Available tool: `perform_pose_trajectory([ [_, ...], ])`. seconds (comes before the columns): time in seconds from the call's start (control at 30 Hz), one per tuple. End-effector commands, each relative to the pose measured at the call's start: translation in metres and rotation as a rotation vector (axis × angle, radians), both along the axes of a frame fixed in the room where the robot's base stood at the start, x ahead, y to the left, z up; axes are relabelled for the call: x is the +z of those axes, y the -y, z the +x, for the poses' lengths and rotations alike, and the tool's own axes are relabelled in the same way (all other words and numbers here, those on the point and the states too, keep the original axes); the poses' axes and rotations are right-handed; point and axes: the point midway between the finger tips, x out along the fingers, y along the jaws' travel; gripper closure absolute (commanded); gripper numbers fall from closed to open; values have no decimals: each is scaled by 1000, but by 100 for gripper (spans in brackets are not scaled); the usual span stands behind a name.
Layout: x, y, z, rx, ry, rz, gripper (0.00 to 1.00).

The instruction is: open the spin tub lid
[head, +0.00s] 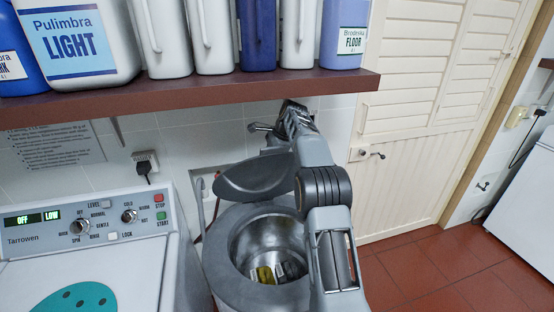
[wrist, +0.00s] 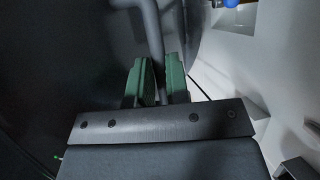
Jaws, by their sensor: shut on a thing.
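The spin tub (head: 225,258) is a grey round tub, and its mouth is uncovered. Its dark grey lid (head: 258,178) stands raised and tilted at the back of the mouth. In the wrist view the green fingers of my gripper (wrist: 160,82) are shut on a grey bar, the lid handle (wrist: 152,35). The dark lid surface (wrist: 75,60) fills the left of that view. In the head view my arm reaches up past the right of the tub, and the fingertips are hard to make out behind the lid. Yellow and dark items (head: 264,275) lie inside the tub.
A brown shelf (head: 200,92) with several bottles and jugs overhangs the back, close to my wrist. A washing machine (head: 90,250) with dials stands left of the tub. A louvred door (head: 420,130) and clear red floor (head: 440,270) are on the right.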

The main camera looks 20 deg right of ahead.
Motion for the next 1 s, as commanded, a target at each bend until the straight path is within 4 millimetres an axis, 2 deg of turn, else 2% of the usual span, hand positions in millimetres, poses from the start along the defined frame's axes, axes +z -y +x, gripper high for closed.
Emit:
perform_pose_trajectory([
  [0.1,-3,-5,7,3,12,7,100],
  [0.57,-4,-5,8,0,8,8,100],
  [0.6,-4,-4,8,0,9,8,79],
  [0.7,-3,-3,8,-3,8,7,69],
  [0.8,-2,-1,7,-6,9,5,60],
  [1.0,0,2,6,-8,9,4,60],
])
